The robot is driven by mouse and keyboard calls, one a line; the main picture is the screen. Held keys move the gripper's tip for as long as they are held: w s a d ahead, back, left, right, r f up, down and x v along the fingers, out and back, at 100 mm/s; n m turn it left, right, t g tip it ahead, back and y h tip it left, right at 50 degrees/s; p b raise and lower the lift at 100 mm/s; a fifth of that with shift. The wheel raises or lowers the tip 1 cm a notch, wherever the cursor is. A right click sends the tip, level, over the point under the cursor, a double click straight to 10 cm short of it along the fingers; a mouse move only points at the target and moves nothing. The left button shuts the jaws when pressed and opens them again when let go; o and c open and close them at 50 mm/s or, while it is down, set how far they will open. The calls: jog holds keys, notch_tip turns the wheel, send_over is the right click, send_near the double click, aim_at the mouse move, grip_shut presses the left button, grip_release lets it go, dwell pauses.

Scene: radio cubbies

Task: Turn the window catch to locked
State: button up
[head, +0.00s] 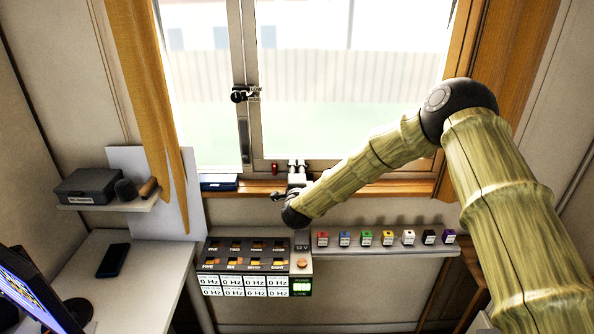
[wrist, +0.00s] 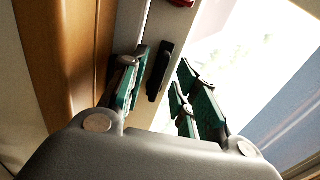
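A black handle (wrist: 159,72), which looks like the window catch, is mounted on the pale window frame. In the wrist view it lies between the two green-padded fingers of my gripper (wrist: 165,95). The fingers are apart, with visible gaps beside the handle, so my gripper is open. In the head view my gripper (head: 298,170) is at the window's bottom rail, just above the sill, and the handle is hidden there. A small red piece (head: 275,168) sits on the rail left of my gripper; a red piece also shows at the wrist view's top edge (wrist: 182,2).
Another black knob with a label (head: 240,95) is on the window's upright. A blue box (head: 218,182) lies on the sill. Below stand a switch panel (head: 256,266) and a shelf (head: 385,247) with several coloured blocks. A curtain (head: 150,90) hangs at left.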

grip_shut()
jog(key=shift+f, duration=0.15)
jog(key=n+b, duration=0.2)
jog(key=shift+f+n+b, duration=0.3)
jog(key=shift+f, duration=0.1)
jog(key=n+b, duration=0.2)
jog(key=n, duration=0.1)
jog(key=f+n+b, duration=0.1)
jog(key=n, duration=0.1)
jog(key=shift+d, duration=0.25)
jog(key=n+b, duration=0.1)
jog(key=n, duration=0.1)
jog(key=n+b, duration=0.1)
jog(key=n, duration=0.1)
jog(key=d+n, duration=0.1)
jog(key=shift+f+n+b, duration=0.35)
jog(key=shift+n+b, duration=0.05)
jog(key=shift+d+n+b, duration=0.3)
jog(key=shift+n+b, duration=0.05)
jog(key=shift+n, duration=0.75)
jog(key=shift+d+n+b, duration=0.25)
jog(key=shift+n+b, duration=0.1)
jog(key=shift+n, duration=0.75)
